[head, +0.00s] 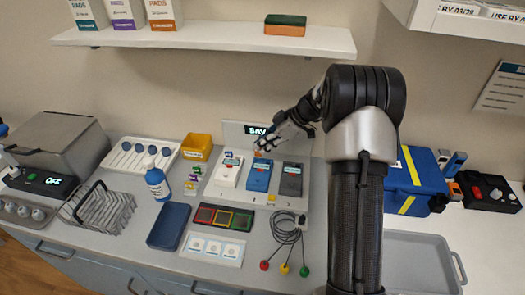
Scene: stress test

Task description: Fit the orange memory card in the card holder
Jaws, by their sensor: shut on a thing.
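My gripper (264,146) reaches down from the right over the back of a grey board. It is just behind and above the blue unit (259,176). It is shut on a small piece with a hint of orange at its tips, which looks like the orange memory card. The fingers hide most of it. A white unit (229,172) and a dark grey unit (291,180) stand either side of the blue one. I cannot tell which thing is the card holder.
A display panel (237,132) stands behind my gripper. A yellow bin (196,147), blue bottle (158,183) and wire rack (98,207) are left. Looped cables (286,237) lie in front. A blue case (415,182) and grey tray (415,262) are right. A shelf (210,37) hangs above.

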